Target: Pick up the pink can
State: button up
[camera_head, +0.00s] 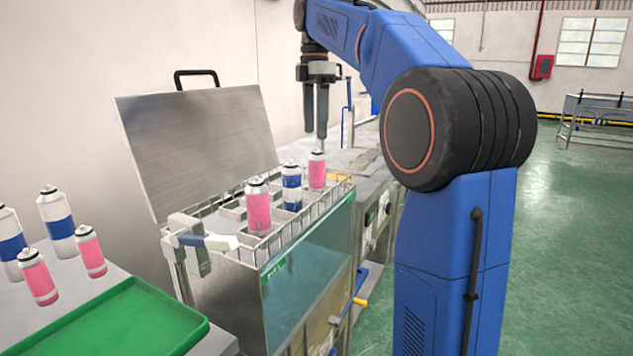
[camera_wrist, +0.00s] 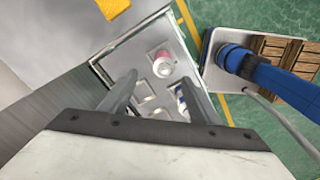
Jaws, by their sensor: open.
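My gripper (camera_head: 316,138) points down above the far end of a wire rack (camera_head: 250,256) in a metal tank. Its fingers are apart with nothing between them. A pink can (camera_head: 316,171) stands upright in the rack just below the fingertips. A second pink can (camera_head: 257,208) stands at the near end, and a blue-banded can (camera_head: 291,187) stands between them. In the wrist view, a pink can (camera_wrist: 162,65) shows beyond my open gripper (camera_wrist: 162,85), with a blue-and-white can (camera_wrist: 182,104) partly hidden by the right finger.
A raised metal lid (camera_head: 200,140) leans behind the tank. A handle (camera_head: 207,241) sits at its near edge. Two more pink cans, one of them front left (camera_head: 39,278), and two blue-banded cans stand on the left table beside a green tray (camera_head: 120,325).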

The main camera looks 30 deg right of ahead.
aim_at(317, 167)
notch_tip(317, 167, down, 6)
jog(key=shift+f, duration=0.15)
jog(key=f, duration=0.2)
jog(key=s+f, duration=0.1)
jog(key=shift+f, duration=0.4)
jog(key=shift+w+f, duration=0.1)
jog(key=shift+f, duration=0.55)
jog(key=shift+c, duration=0.3)
jog(key=c, duration=1.1)
